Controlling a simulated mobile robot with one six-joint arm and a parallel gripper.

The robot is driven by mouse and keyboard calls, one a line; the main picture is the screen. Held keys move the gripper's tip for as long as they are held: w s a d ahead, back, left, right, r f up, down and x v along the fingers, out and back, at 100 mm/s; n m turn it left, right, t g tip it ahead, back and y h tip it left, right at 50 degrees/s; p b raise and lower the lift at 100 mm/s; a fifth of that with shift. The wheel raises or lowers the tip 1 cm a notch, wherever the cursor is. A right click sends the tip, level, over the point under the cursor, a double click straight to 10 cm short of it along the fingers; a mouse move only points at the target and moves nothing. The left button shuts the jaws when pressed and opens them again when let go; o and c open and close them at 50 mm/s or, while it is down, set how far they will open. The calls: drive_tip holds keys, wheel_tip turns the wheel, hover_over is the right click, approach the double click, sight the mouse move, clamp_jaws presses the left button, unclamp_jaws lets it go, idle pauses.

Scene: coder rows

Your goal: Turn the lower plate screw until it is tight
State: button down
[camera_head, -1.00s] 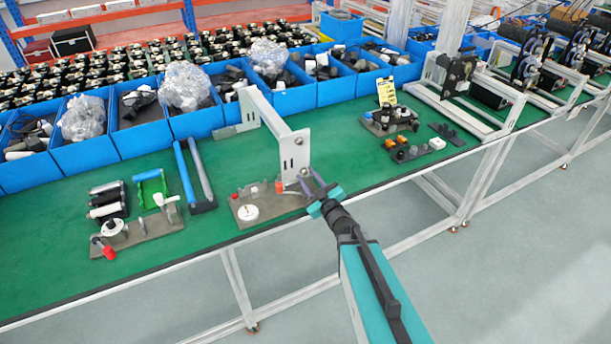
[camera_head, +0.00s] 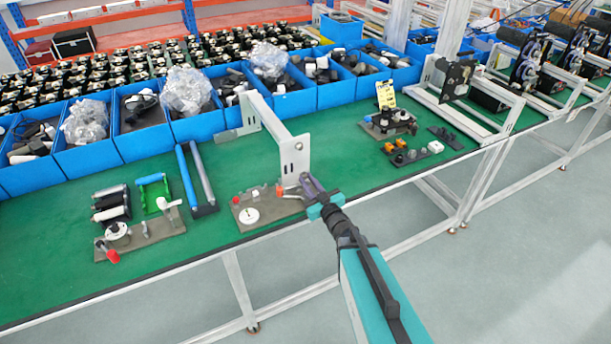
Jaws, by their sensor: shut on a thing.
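The upright white plate (camera_head: 294,152) stands at the near end of a white frame on the green workbench. It has small dark holes. My gripper (camera_head: 306,180) is at the plate's lower right edge, coming from the front right. Its dark fingers are shut on the lower plate screw, which is very small here and mostly hidden between the fingertips. How far the screw sits in the plate cannot be told.
A fixture board with a white dial (camera_head: 248,214) and small red parts lies just left of my gripper. Blue and grey rollers (camera_head: 188,178) lie farther left. Blue bins (camera_head: 290,103) line the back. The bench's front edge runs below my arm.

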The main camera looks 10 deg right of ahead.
drive_tip(key=m+p, duration=0.2)
drive_tip(key=m, duration=0.1)
drive_tip(key=shift+m, duration=0.3)
drive_tip(key=shift+m+p, duration=0.5)
drive_tip(key=shift+m, duration=1)
drive_tip(key=c, duration=1.8)
unclamp_jaws()
drive_tip(key=shift+f+n+b, duration=0.15)
drive_tip(key=shift+n+b, duration=0.15)
drive_tip(key=shift+b, duration=0.3)
